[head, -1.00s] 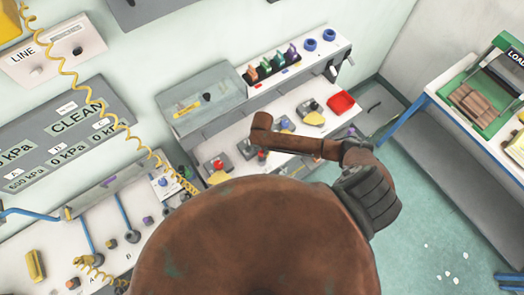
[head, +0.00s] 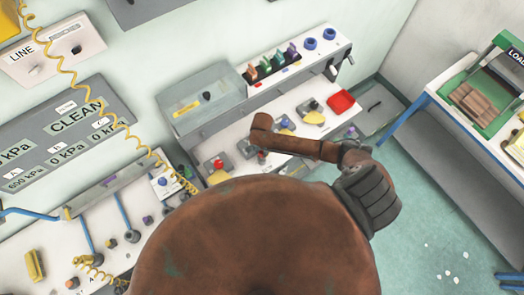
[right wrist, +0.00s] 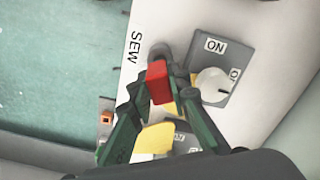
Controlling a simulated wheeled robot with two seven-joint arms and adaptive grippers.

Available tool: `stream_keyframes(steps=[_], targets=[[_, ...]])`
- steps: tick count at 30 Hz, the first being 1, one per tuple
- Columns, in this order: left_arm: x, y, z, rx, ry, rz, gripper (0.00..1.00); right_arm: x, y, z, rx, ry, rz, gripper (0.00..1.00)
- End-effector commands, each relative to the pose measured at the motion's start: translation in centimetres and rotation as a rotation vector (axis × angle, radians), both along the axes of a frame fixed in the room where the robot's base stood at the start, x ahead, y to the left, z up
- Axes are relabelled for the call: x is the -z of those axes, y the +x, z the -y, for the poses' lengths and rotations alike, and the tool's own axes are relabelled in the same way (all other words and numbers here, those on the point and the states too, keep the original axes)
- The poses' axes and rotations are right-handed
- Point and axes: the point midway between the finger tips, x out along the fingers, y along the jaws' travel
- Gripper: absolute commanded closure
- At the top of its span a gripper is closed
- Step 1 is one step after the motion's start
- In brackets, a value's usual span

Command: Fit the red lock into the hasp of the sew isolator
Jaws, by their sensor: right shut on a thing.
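My right gripper (right wrist: 163,98) has green fingers shut on the red lock (right wrist: 160,82) in the right wrist view. The lock is held close beside the sew isolator (right wrist: 232,62), a grey box with a white round dial and ON labels. A dark grey rounded part (right wrist: 160,52) shows just beyond the lock; I cannot tell whether it is the hasp or the shackle, or whether they touch. In the head view my brown right arm reaches over the white bench and hides most of the gripper and the lock. My left gripper is out of view.
A yellow piece (right wrist: 155,138) shows behind the fingers. In the head view the bench holds other isolators, a red tray (head: 342,102), a rack of coloured tags (head: 272,66) and a grey box (head: 205,95). A coiled yellow hose (head: 110,110) hangs at left.

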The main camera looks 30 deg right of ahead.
Motion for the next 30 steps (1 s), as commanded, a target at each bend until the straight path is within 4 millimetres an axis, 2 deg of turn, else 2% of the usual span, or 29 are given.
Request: stream_keyframes(steps=[30], targets=[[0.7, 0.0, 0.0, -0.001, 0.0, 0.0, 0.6, 2.2, 0.0, 0.0, 0.0, -0.001, 0.001, 1.0]])
